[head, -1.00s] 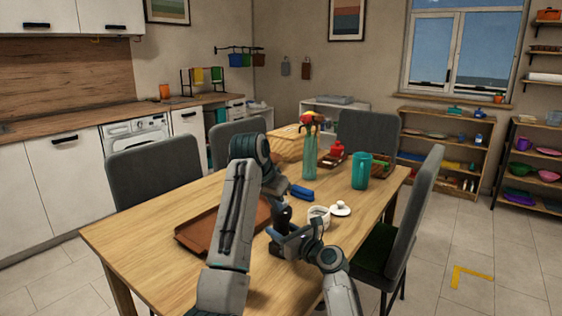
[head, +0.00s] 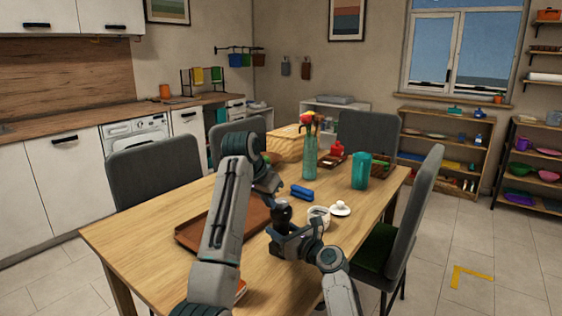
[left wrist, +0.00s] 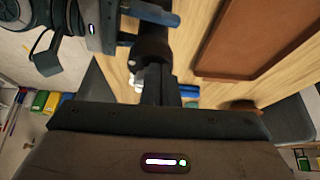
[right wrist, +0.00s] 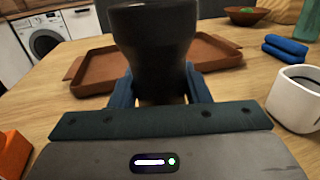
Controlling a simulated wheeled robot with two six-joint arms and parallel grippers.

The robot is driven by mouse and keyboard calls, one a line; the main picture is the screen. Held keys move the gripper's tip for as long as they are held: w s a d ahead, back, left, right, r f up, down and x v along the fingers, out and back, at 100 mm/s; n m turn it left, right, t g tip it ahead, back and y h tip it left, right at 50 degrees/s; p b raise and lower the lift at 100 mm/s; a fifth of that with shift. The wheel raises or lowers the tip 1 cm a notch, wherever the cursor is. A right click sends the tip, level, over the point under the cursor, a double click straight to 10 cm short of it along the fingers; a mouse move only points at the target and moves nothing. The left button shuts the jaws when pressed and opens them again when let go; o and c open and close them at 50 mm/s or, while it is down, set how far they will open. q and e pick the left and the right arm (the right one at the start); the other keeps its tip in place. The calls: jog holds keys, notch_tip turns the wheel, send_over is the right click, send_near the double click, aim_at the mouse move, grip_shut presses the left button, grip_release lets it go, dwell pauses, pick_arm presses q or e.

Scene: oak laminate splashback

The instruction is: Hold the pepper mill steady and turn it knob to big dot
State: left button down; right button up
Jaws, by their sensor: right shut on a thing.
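The dark pepper mill (head: 282,213) stands upright near the table's right front side, and it fills the middle of the right wrist view (right wrist: 152,45). My right gripper (head: 288,240) is shut around its lower body. My left gripper (head: 272,184) is just above and behind the mill in the head view, apart from it. In the left wrist view its dark fingers (left wrist: 160,90) lie close together, with the mill (left wrist: 152,45) beyond them. The knob's marks and the big dot cannot be made out.
A brown tray (head: 205,236) lies left of the mill. A white mug (head: 318,220), a white lid on a saucer (head: 340,208) and a blue object (head: 302,193) are close on the right. A green vase (head: 310,158) and a teal jug (head: 361,172) stand farther back.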

dwell(0.5)
pick_arm(q)
jog(key=shift+s+a, duration=0.2)
jog(key=shift+a, duration=0.05)
notch_tip(320, 180, up, 6)
dwell(0.5)
jog(key=shift+s+d+f, duration=0.2)
jog(key=shift+d+f, duration=0.05)
jog(key=shift+f, duration=0.75)
jog(key=shift+s+d+f, duration=0.2)
jog(key=shift+d+f, duration=0.1)
jog(key=shift+f, duration=0.75)
jog(key=shift+s+d+f, duration=0.2)
jog(key=shift+d+f, duration=0.05)
jog(key=shift+f, duration=0.75)
jog(key=shift+w+d, duration=0.15)
jog(key=shift+w, duration=0.15)
